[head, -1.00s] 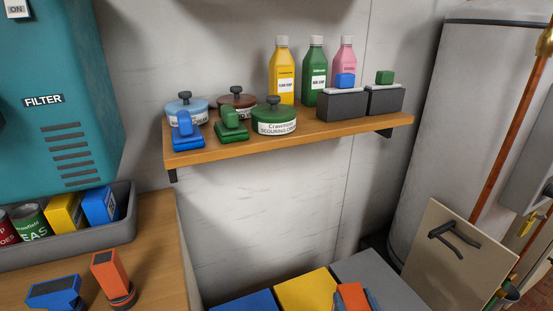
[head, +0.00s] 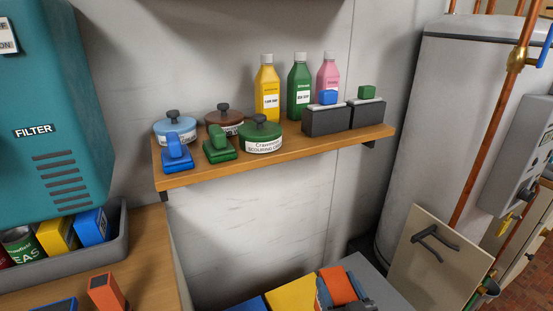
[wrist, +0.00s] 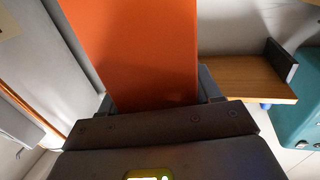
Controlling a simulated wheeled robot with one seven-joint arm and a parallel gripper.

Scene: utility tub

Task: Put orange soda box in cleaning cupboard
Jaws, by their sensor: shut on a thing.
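The orange box (wrist: 135,50) is in my gripper and fills the upper middle of the wrist view. Its plain orange side faces the camera; no label shows. In the head view the orange box (head: 338,284) is low at the bottom edge, with parts of my gripper (head: 343,296) on both sides of it. My gripper (wrist: 158,98) is shut on the box. No cupboard is named by a readable label. A beige panel (head: 423,272) with a dark handle stands tilted at lower right; I cannot tell whether it is the cupboard's door.
A wooden shelf (head: 290,150) on the wall holds bottles, round tins, brushes and dark caddies. A wooden counter (head: 135,250) with a grey bin (head: 65,265) is at left. Yellow (head: 292,294) and grey (head: 385,290) flat tops lie below. A white tank (head: 450,120) stands at right.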

